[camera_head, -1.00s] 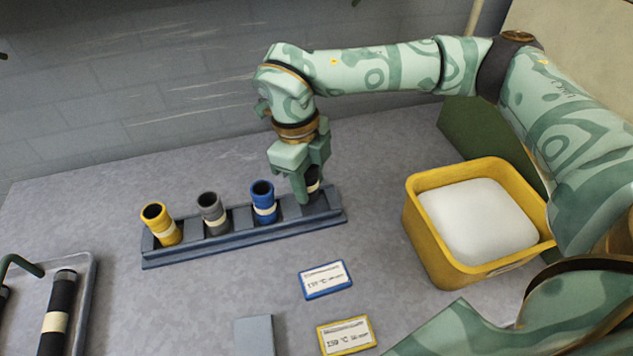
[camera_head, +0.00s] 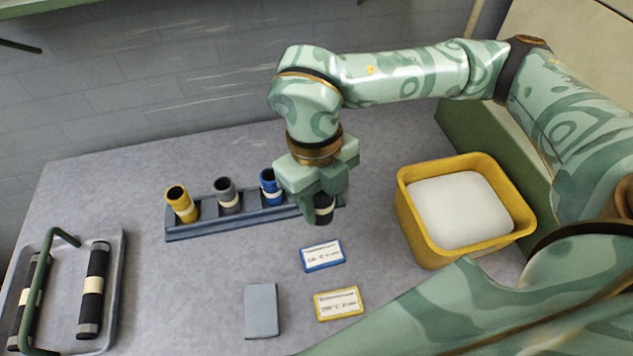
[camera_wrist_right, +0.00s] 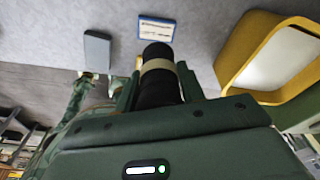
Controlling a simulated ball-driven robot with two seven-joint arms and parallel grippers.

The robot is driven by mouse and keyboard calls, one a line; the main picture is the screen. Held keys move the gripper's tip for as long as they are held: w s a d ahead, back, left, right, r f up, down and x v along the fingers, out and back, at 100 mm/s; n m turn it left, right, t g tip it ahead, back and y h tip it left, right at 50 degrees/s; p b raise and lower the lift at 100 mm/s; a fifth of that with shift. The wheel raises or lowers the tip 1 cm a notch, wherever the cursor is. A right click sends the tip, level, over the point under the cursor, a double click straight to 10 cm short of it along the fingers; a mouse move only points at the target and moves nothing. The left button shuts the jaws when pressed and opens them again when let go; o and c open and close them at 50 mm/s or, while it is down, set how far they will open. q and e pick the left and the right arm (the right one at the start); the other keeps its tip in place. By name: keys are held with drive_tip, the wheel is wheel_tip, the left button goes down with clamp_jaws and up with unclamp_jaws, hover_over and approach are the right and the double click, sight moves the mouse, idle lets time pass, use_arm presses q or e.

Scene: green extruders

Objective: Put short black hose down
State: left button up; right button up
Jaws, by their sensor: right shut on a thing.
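My right gripper (camera_head: 316,192) is shut on the short black hose (camera_head: 323,208), which has a cream band. The hose hangs upright below the fingers, clear of the rack slots, at the near side of the rack's right end. In the right wrist view the hose (camera_wrist_right: 159,78) sticks out between the fingers. The blue-grey rack (camera_head: 235,226) holds a yellow hose (camera_head: 181,204), a grey hose (camera_head: 227,195) and a blue hose (camera_head: 268,186), all upright. The gripper covers the rack's right part. My left gripper is not seen.
A yellow bin (camera_head: 425,232) with a white block (camera_head: 460,208) stands at right. A blue-framed card (camera_head: 322,256), a yellow-framed card (camera_head: 338,304) and a grey block (camera_head: 261,310) lie in front. A grey tray (camera_head: 119,265) at left holds two longer black hoses (camera_head: 93,290).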

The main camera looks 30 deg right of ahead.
drive_tip(key=shift+m, duration=0.3)
drive_tip(key=w+d+f+b, duration=0.1)
drive_tip(key=w+f, duration=0.2)
drive_tip(key=w, duration=0.1)
drive_tip(key=w+d+f+b, duration=0.1)
drive_tip(key=w+d+f, duration=0.1)
drive_tip(key=w+f, duration=0.1)
drive_tip(key=w+d+f+b, duration=0.1)
drive_tip(key=w+d+f, duration=0.1)
drive_tip(key=w, duration=0.3)
drive_tip(key=shift+w+d+f, duration=0.15)
drive_tip(key=shift+d+f, duration=0.05)
drive_tip(key=shift+f, duration=0.55)
drive_tip(key=shift+w+d+f, duration=0.1)
drive_tip(key=shift+w+f, duration=0.05)
drive_tip(key=shift+f, duration=0.1)
drive_tip(key=shift+w+d+f+b, duration=0.15)
drive_tip(key=shift+f+b, duration=0.35)
drive_tip(key=shift+f, duration=1.15)
drive_tip(key=shift+f, duration=0.15)
drive_tip(key=o, duration=1)
drive_tip(key=shift+o, duration=0.2)
